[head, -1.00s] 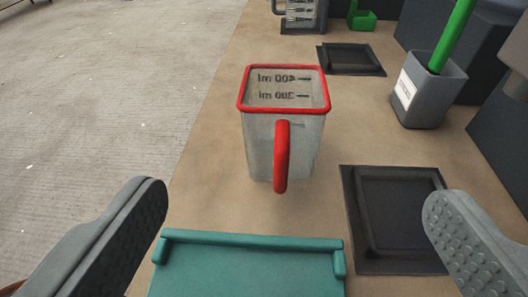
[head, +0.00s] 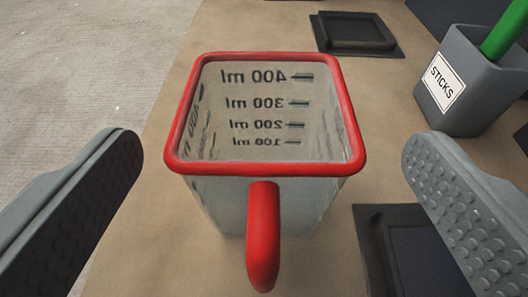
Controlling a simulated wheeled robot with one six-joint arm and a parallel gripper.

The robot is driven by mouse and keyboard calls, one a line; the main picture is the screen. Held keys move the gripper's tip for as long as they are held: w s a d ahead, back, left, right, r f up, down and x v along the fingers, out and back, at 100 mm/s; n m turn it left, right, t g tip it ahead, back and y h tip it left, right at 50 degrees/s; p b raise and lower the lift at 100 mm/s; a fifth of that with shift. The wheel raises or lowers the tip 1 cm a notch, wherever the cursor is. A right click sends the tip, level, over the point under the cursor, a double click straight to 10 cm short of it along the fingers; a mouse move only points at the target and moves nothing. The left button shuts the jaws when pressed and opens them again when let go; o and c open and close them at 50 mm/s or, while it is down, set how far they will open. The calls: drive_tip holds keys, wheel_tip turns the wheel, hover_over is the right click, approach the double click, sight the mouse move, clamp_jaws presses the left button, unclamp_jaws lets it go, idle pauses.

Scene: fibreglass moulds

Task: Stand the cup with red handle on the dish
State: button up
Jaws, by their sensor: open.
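The cup with red handle (head: 222,208) is a clear square measuring cup with a red rim and ml marks inside. It stands upright on the tan worktop in the middle of the head view, its handle (head: 263,235) facing me. My gripper (head: 272,150) is open, one finger on each side of the cup, with clear gaps and no contact. Two dark square shallow dishes show: one at the back (head: 352,44), and one at the lower right (head: 425,260), partly hidden by the right finger and cut by the frame. I cannot tell which is the task's dish.
A grey holder labelled STICKS (head: 470,95) with a green stick (head: 508,30) stands at the right. The worktop (head: 165,120) ends along a slanting left edge, with the pale floor (head: 75,70) beyond. Bare worktop lies between the cup and the back dish.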

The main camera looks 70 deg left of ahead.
sight(266, 82)
drive_tip(key=x, duration=0.4)
drive_tip(key=shift+s+f, duration=0.15)
drive_tip(key=c, duration=1.4)
